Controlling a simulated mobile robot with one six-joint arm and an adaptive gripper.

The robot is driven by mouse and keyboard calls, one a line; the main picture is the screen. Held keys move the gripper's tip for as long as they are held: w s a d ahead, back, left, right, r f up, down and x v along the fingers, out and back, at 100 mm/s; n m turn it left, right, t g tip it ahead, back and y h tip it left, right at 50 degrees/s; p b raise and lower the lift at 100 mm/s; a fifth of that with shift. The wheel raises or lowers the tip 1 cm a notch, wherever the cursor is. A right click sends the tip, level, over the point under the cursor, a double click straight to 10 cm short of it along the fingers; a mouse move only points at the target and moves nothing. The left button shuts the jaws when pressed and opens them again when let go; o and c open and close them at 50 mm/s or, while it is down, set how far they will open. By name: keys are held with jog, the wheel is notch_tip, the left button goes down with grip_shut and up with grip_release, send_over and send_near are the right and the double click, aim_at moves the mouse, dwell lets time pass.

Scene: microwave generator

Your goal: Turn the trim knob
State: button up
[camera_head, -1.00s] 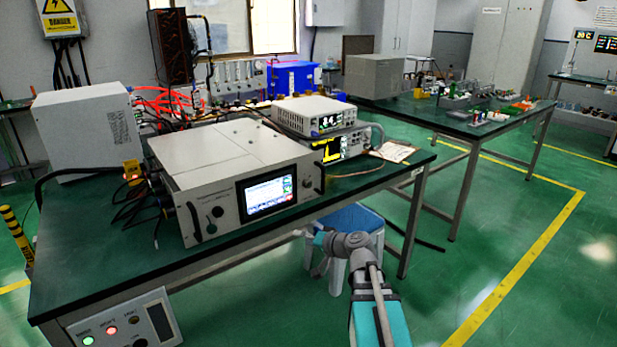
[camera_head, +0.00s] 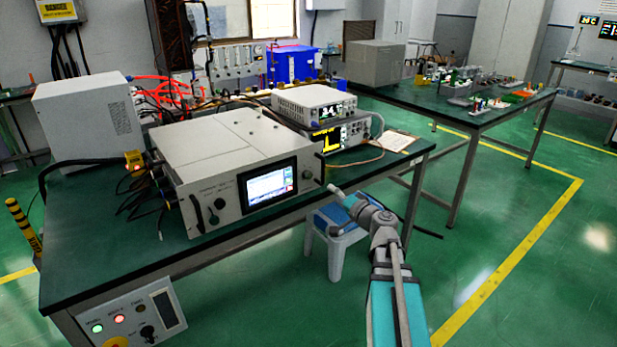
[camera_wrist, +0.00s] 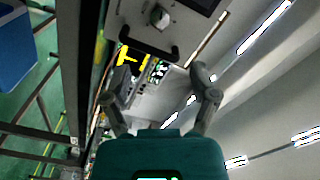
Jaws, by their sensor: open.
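The grey generator (camera_head: 225,150) stands on the green bench with its front panel facing me. A small knob (camera_head: 307,175) sits right of its lit screen (camera_head: 268,186), beside the right handle (camera_head: 320,170). A dark knob (camera_head: 219,204) is left of the screen. No label is readable, so I cannot tell which is the trim knob. My gripper (camera_head: 335,190) is just in front of the panel's right end. In the wrist view, my gripper (camera_wrist: 163,78) has its fingers spread and empty; the right-hand knob (camera_wrist: 158,17) shows beyond the handle (camera_wrist: 148,48), apart from the fingers.
Two stacked instruments (camera_head: 315,105) stand behind the generator's right side. A bench control box (camera_head: 130,315) with lamps and a knob hangs at the near left. Floor to the right is clear.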

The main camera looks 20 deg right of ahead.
aim_at(309, 177)
jog(key=x, duration=1.3)
jog(key=shift+w+a, duration=0.1)
jog(key=shift+w, duration=0.15)
grip_shut()
